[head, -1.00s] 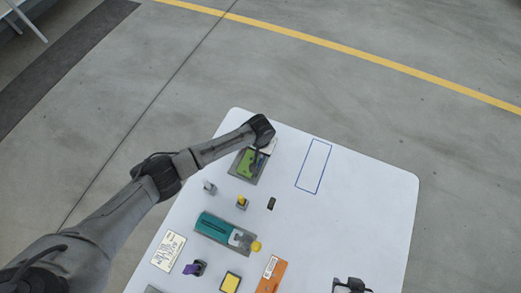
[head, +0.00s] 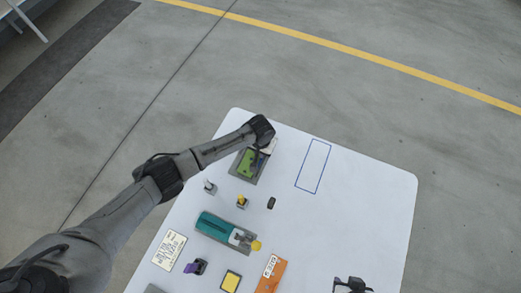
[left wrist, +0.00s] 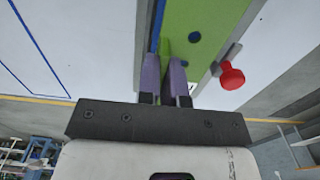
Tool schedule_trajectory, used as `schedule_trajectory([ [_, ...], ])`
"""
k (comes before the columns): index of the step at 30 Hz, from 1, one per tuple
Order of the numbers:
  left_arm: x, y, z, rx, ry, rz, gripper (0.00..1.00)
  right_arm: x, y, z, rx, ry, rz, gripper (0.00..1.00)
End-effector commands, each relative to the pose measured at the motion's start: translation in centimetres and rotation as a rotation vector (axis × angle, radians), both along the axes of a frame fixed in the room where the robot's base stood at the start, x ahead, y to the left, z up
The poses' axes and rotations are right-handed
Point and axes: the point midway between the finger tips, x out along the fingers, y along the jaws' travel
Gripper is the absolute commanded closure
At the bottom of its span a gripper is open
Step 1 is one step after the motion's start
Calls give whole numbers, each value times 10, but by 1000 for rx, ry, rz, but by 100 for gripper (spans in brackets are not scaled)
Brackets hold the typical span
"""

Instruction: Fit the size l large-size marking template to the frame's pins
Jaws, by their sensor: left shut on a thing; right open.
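The green marking template (head: 245,163) is at the grey frame (head: 263,170) near the table's far left edge. My left gripper (left wrist: 165,78) is shut on an upright green part of the template (left wrist: 215,15), seen close in the left wrist view. Two round blue spots show on the green face; I cannot tell if they are pins or holes, nor whether the template is fully seated. A red knob (left wrist: 232,75) stands at the frame's side. In the head view my left wrist partly covers the template. My right gripper (head: 352,285) is open and empty at the bottom right.
A teal device (head: 217,228), small yellow-topped (head: 242,202) and white-topped (head: 209,187) items, a black piece (head: 271,203), an orange card (head: 271,273), a yellow pad (head: 230,282) and a purple item (head: 195,267) stand nearby. The blue-outlined rectangle (head: 325,165) is empty; the table's right side is clear.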

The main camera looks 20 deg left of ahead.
Motion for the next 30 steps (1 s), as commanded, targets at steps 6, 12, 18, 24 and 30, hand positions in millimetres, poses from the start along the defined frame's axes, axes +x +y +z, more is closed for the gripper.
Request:
schedule_trajectory([
  [6, 0, 0, -3, 0, 0, 0, 100, 0, 2, -2, 5, 0, -4, 57],
  [12, 0, 0, -6, 0, 0, 0, 100, 0, 3, -4, 8, 0, -6, 57],
  [18, 0, 0, -10, 1, 0, 0, 100, 0, 2, -6, 8, 0, -6, 57],
  [24, 0, 0, -14, 1, 1, 0, 100, 0, 2, -8, 7, 0, -4, 57],
  [30, 0, 0, -18, 1, 1, 0, 100, 0, 0, -11, 0, 0, 0, 57],
])
